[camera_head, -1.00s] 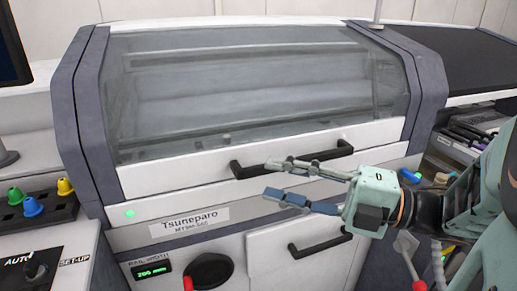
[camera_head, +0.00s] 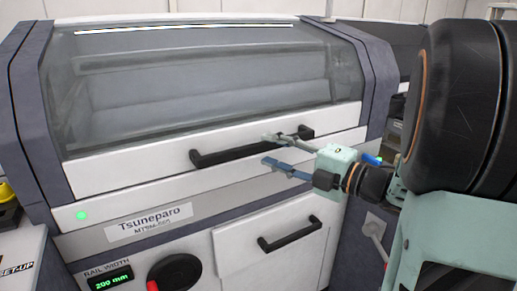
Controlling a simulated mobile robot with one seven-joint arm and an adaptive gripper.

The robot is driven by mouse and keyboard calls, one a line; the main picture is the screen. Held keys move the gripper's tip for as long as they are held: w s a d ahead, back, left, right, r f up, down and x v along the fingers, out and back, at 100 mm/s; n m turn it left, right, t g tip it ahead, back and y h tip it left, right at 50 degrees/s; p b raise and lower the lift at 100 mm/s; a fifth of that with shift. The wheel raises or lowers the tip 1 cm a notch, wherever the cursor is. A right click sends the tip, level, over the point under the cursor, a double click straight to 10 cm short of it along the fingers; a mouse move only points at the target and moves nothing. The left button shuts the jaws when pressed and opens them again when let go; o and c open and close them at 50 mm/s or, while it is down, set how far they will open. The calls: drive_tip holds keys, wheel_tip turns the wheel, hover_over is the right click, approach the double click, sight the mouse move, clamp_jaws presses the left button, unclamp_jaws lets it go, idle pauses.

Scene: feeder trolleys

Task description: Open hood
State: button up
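The hood (camera_head: 210,85) is a clear panel in a white frame on the front of the machine, and it is closed. Its black bar handle (camera_head: 240,151) runs across the white lower strip. My gripper (camera_head: 270,150) is at the right part of this handle, with its two fingers apart, one at about handle height and one just below. The upper finger overlaps the handle in the picture. I cannot tell whether it touches. Nothing shows held between the fingers.
A second black handle (camera_head: 290,233) is on the white drawer front below. A red-and-black knob (camera_head: 173,273) and a rail width display (camera_head: 108,281) sit at the lower left. My arm fills the right side. Grey side posts flank the hood.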

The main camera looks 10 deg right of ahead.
sight(265, 148)
drive_tip(key=shift+x, duration=1.85)
clamp_jaws()
